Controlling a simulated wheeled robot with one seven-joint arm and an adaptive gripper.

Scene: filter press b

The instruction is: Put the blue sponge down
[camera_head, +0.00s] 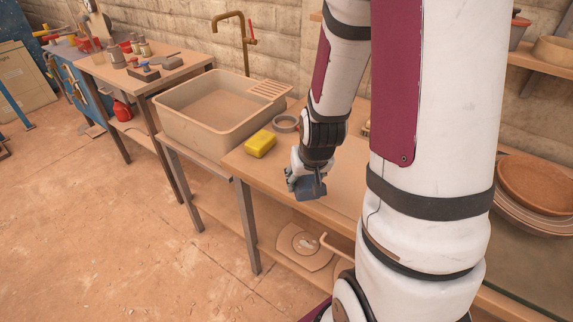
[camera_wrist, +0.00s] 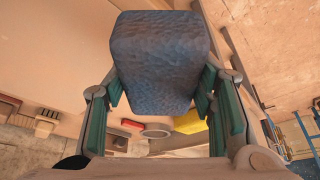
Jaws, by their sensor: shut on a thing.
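My gripper (camera_head: 304,184) is shut on the blue sponge (camera_head: 311,189), which hangs below my wrist near the front edge of the wooden counter (camera_head: 337,187). In the wrist view my gripper (camera_wrist: 160,95) has a finger on each side of the sponge (camera_wrist: 160,62). The sponge fills the upper middle of that view and hides what lies behind it. In the head view my arm covers part of the counter. I cannot tell the exact height of the sponge over the counter.
A yellow sponge (camera_head: 260,143) and a grey ring (camera_head: 286,123) are on the counter left of my gripper. A stone sink (camera_head: 206,131) with a brass tap (camera_head: 243,28) stands farther left. Stacked brown bowls (camera_head: 537,184) are at the right. The lower shelf (camera_head: 262,219) holds pale dishes.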

